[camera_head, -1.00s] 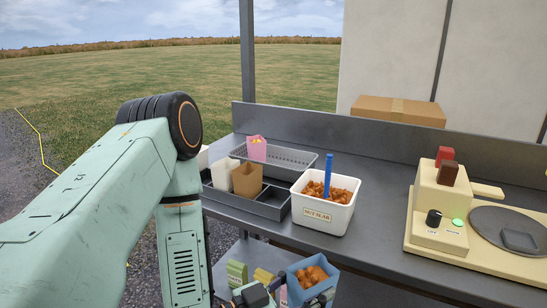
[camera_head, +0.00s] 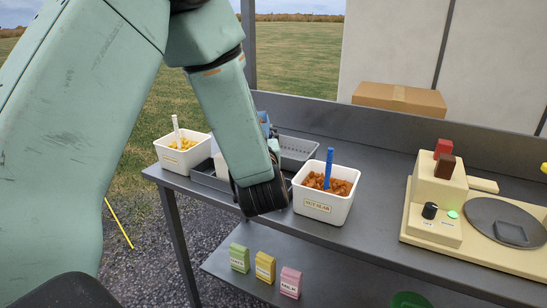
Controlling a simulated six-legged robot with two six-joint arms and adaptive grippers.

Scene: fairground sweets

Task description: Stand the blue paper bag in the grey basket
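The grey basket (camera_head: 298,150) stands at the back of the counter, mostly hidden behind my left arm; its right end shows. A small patch of the blue paper bag (camera_head: 264,118) shows above the basket's left part, beside my arm link. The bag's lower part and contents are hidden, so I cannot tell whether it touches the basket floor. My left gripper (camera_head: 272,133) is almost wholly hidden behind the arm, near the bag; its fingers cannot be made out. My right gripper is not in view.
A white tub of brown pieces with a blue scoop (camera_head: 327,180) stands right of my arm. Another white tub (camera_head: 184,155) stands left. A dark divided tray (camera_head: 210,178) is partly hidden. A cream machine (camera_head: 440,205) stands right; small cartons (camera_head: 264,266) are on the lower shelf.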

